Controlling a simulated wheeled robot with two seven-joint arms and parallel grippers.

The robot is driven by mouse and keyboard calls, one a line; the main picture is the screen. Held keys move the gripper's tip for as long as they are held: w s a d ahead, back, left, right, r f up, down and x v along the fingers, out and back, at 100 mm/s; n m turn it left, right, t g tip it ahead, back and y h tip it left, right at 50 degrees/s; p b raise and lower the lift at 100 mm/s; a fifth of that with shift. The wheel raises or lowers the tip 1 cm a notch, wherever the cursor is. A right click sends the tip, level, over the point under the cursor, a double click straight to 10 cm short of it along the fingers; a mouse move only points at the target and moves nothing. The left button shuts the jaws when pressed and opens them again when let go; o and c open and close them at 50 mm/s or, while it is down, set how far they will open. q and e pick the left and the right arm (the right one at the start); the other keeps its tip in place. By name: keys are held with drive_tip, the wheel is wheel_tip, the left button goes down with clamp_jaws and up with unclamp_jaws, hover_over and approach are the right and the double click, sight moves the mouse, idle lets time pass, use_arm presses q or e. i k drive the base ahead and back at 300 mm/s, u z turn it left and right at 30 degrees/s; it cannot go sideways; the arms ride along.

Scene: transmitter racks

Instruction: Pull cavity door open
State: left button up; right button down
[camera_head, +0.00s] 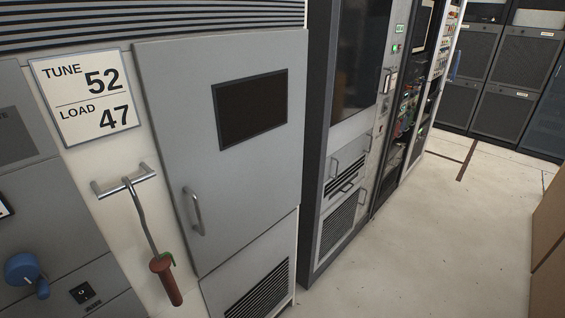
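The cavity door appears to be the grey cabinet door (240,175) left of centre. It has a dark rectangular window (250,107) at its upper right and a vertical metal handle (194,211) near its left edge. The door looks shut, flush with the cabinet front. Neither of my grippers shows in the head view, so nothing is seen touching the handle.
A metal hook rod with a brown grip (165,280) hangs from a bar (124,181) left of the door. A TUNE 52 LOAD 47 sign (86,96) and a blue knob (22,270) are farther left. Dark racks (345,110) stand right. The floor (430,245) there is clear.

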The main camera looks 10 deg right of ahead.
sight(226, 112)
drive_tip(key=u, duration=1.7)
drive_tip(key=k, duration=0.7)
drive_tip(key=z, duration=2.2)
